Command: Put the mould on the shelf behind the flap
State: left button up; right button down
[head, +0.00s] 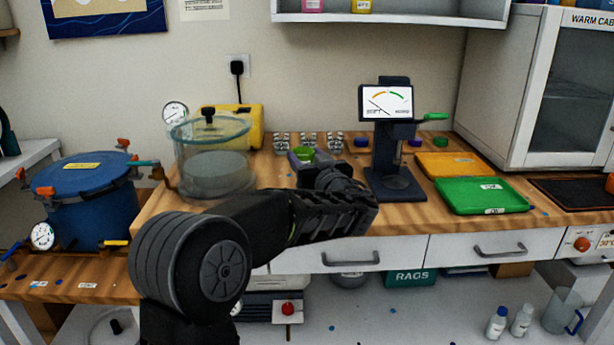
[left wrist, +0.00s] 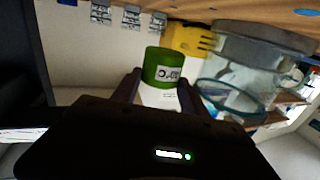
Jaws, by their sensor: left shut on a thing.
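A green mould (left wrist: 165,66) with a white label sits between the fingertips of my left gripper (left wrist: 158,88) in the left wrist view. My left gripper is shut on it. In the head view my left gripper (head: 318,172) is over the workbench, and the green mould (head: 304,155) shows just past the wrist, partly hidden. The white warm cabinet (head: 506,85) stands at the right of the bench. Its front has a framed window panel (head: 570,100) that looks closed, with a dim shelf behind it. My right gripper is not in view.
A clear vacuum chamber (head: 214,160) stands left of my gripper, with a blue pressure pot (head: 88,200) further left. A dial stand (head: 395,150) stands to the right. Green (head: 485,196) and orange (head: 452,164) trays lie before the cabinet.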

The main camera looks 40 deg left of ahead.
pick_arm(q)
notch_tip(320, 180, up, 3)
jog(key=shift+r, duration=0.1)
dwell(0.6)
